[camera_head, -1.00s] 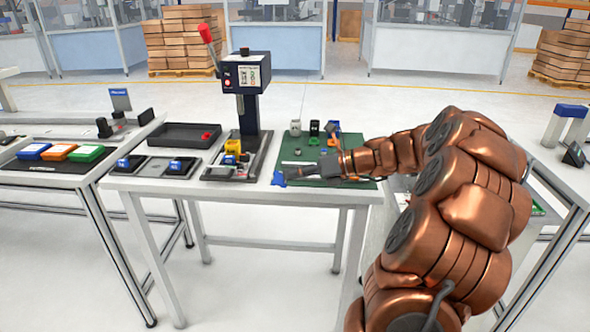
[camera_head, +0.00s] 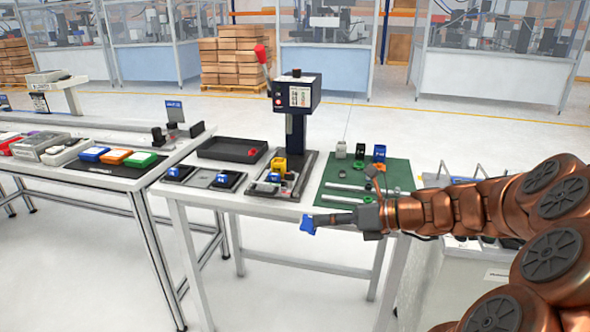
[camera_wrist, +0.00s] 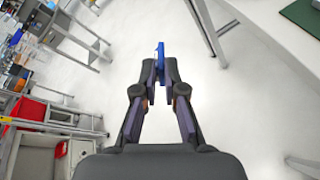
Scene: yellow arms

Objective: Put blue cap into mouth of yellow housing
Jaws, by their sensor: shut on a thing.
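My gripper (camera_head: 333,220) is shut on the blue cap (camera_head: 307,224), out in front of the table's front edge. In the wrist view the blue cap (camera_wrist: 160,52) sticks out between the fingertips (camera_wrist: 155,85), with only floor behind it. The yellow housing (camera_head: 279,165) stands on the base of the dark press, back and left of my gripper and well apart from the cap. The mouth of the housing is too small to make out.
The press (camera_head: 296,105) with its red lever rises behind the housing. A black tray (camera_head: 222,148) is to its left, and blue parts (camera_head: 174,172) sit in dark holders. A side table (camera_head: 90,170) is further left.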

